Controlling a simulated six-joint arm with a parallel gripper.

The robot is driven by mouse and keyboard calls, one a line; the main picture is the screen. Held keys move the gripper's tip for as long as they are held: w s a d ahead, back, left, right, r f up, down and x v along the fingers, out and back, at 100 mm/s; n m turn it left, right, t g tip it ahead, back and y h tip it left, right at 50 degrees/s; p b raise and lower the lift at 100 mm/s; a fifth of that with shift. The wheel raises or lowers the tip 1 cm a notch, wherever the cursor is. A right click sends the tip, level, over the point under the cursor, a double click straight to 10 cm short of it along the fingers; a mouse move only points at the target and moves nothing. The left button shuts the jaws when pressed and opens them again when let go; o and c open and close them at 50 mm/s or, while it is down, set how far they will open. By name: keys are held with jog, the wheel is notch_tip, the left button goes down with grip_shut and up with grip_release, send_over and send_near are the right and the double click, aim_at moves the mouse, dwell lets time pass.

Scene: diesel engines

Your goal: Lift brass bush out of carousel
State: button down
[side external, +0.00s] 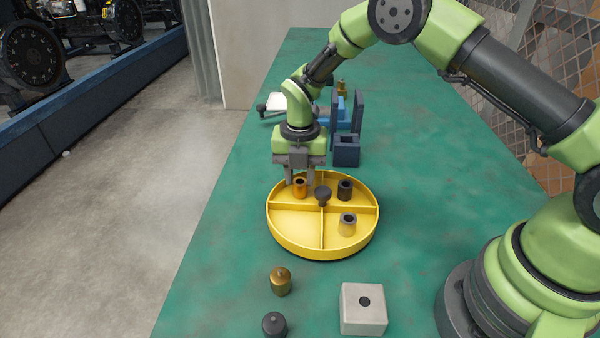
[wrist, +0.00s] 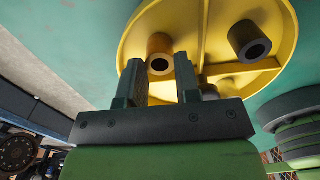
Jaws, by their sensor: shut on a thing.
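The brass bush (side external: 300,189) is an orange-gold hollow cylinder in the back left compartment of the yellow round carousel (side external: 292,240). My gripper (side external: 301,181) points down over that compartment and is shut on the bush. In the wrist view the bush (wrist: 160,52) shows its dark bore between my two fingers (wrist: 160,68). I cannot tell whether its base touches the carousel floor.
A black knob (side external: 323,195) is at the carousel's centre. Blue-grey fixture (side external: 346,150) stands behind; a brass knobbed part (side external: 280,281) and grey block (side external: 363,309) stand in front.

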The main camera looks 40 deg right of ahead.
aim_at(299, 181)
jog(key=shift+r, duration=3)
jog(key=shift+a, duration=0.1)
